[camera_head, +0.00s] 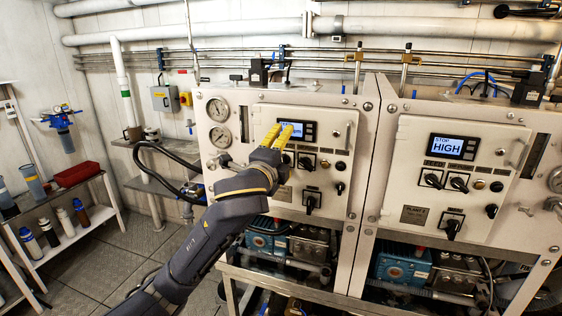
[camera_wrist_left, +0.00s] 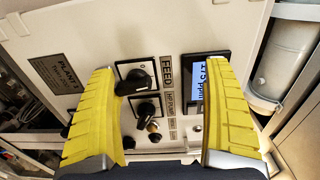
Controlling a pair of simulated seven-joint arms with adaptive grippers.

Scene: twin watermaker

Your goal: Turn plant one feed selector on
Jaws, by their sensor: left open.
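The plant one feed selector (camera_wrist_left: 132,83) is a black knob on a square plate beside the FEED label (camera_wrist_left: 167,72) in the left wrist view. Its handle lies roughly sideways in that picture, between the fingers and apart from both. In the head view it is at the left panel (camera_head: 335,140), largely hidden by my gripper. My left gripper (camera_head: 277,134) has yellow fingers, is open and empty, and is in front of the panel's upper left. Its fingers stand either side of the selector in the left wrist view. My right gripper is not in view.
The HP pump selector (camera_wrist_left: 147,110) is close to the feed selector. A lit display (camera_wrist_left: 202,78) is near the right finger. Plant one's lower knob (camera_head: 311,201) and door handle (camera_head: 334,141) protrude. A second panel (camera_head: 452,170) reads STOP HIGH. Shelves (camera_head: 70,225) stand left.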

